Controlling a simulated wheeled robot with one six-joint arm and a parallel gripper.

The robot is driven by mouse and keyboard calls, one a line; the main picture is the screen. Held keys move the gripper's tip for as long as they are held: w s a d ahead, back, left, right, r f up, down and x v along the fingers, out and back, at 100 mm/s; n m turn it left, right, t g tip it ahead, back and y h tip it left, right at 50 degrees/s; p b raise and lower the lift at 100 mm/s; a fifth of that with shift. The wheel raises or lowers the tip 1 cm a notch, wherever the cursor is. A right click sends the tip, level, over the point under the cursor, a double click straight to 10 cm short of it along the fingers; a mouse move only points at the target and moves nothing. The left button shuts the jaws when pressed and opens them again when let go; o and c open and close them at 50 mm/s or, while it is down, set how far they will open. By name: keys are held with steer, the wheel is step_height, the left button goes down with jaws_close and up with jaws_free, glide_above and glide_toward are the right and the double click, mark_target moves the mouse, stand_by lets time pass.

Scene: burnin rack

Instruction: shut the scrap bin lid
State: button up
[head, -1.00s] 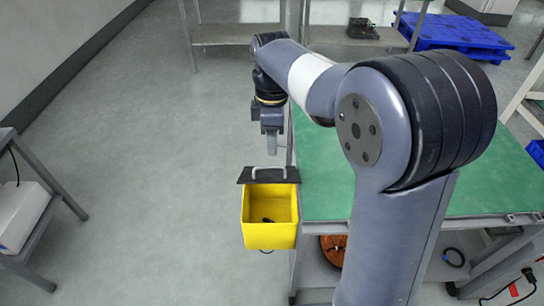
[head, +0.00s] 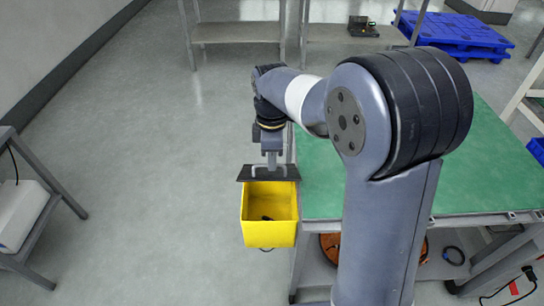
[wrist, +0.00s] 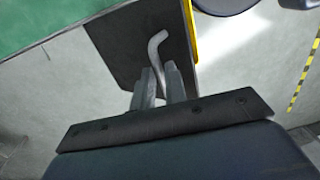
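The yellow scrap bin (head: 269,237) hangs at the left edge of the green-topped bench, and its top is uncovered. Its dark lid (head: 246,173) stands open at the bin's far edge, with a pale handle (head: 254,172) on it. In the wrist view the lid (wrist: 118,45) is a dark plate, and the bent grey handle (wrist: 156,46) runs down between the two fingers. My gripper (head: 270,160) is at the handle from above. In the wrist view my gripper (wrist: 158,72) has a narrow gap with the handle in it; whether the fingers press on it I cannot tell.
The bench top (head: 325,180) is bare near the bin. A small dark piece (head: 267,218) lies inside the bin. A grey stand with a white box (head: 20,215) is at the left. The floor left of the bin is clear.

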jaws_close()
steer(key=s+f+t+b, duration=0.6)
steer(key=f+b, duration=0.5)
steer(key=b, duration=0.4)
steer(key=shift+s+a+b, duration=0.15)
steer(key=shift+s+b, duration=0.15)
steer(key=shift+s, duration=0.5)
steer(key=shift+s+f, duration=0.1)
steer(key=shift+o, duration=0.3)
jaws_free()
steer(key=o, duration=0.4)
